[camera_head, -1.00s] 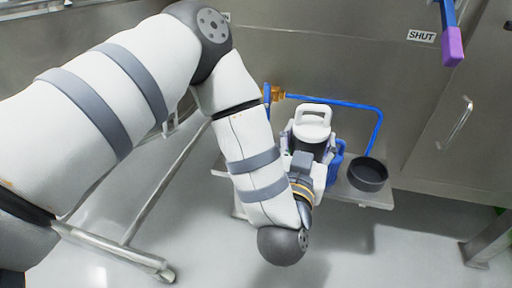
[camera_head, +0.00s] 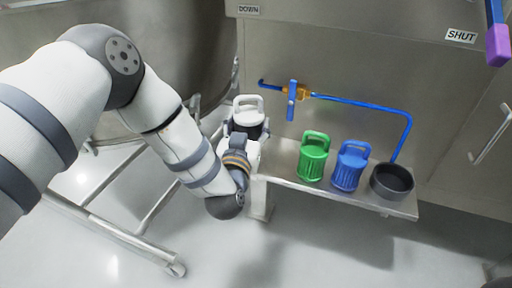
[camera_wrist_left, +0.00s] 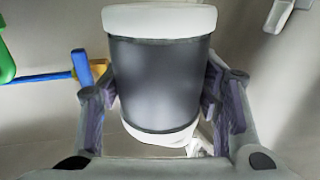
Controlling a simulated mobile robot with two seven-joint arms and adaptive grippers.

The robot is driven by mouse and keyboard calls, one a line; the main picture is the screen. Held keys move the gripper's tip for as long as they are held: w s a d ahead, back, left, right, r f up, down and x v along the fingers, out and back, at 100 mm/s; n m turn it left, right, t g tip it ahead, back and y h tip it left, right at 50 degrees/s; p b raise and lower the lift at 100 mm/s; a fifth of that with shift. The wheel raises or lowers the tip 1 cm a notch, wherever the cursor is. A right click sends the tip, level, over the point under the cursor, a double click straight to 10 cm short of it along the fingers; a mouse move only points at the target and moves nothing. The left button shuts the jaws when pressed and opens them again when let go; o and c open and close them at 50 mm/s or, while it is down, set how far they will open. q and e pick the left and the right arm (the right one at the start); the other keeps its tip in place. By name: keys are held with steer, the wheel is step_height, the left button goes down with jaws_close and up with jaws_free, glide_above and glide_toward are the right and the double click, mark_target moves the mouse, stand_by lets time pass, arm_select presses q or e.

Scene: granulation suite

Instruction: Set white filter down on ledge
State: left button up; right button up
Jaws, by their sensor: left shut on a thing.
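The white filter (camera_head: 247,105) has a white handle and cap and a dark grey body. My left gripper (camera_head: 243,139) is shut on it and holds it upright at the left end of the ledge (camera_head: 278,180). In the left wrist view, the filter (camera_wrist_left: 158,80) stands between the two fingers of the left gripper (camera_wrist_left: 161,100). Whether its base touches the ledge is hidden by my gripper in the head view. My right gripper is not in view.
A green filter (camera_head: 313,160), a blue filter (camera_head: 350,168) and a dark round cup (camera_head: 391,181) stand on the ledge to the right. A blue pipe (camera_head: 355,104) with a blue valve handle (camera_head: 292,100) runs along the steel wall behind. Bare ledge shows left of the green filter.

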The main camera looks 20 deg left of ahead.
arm_select(q)
steer(key=w+f, duration=0.1)
steer(key=w+f+b, duration=0.1)
steer(key=f, duration=0.1)
steer(key=w+f, duration=0.1)
steer(key=shift+a+f, duration=0.2)
steer(key=shift+a, duration=0.15)
steer(key=f+b, duration=0.1)
steer(key=f, duration=0.1)
steer(key=f+b, duration=0.1)
steer(key=shift+w+f, duration=0.2)
steer(key=shift+f, duration=0.15)
steer(key=shift+r, duration=0.2)
steer(key=o, duration=0.8)
steer(key=shift+f, duration=0.2)
steer(key=o, duration=0.5)
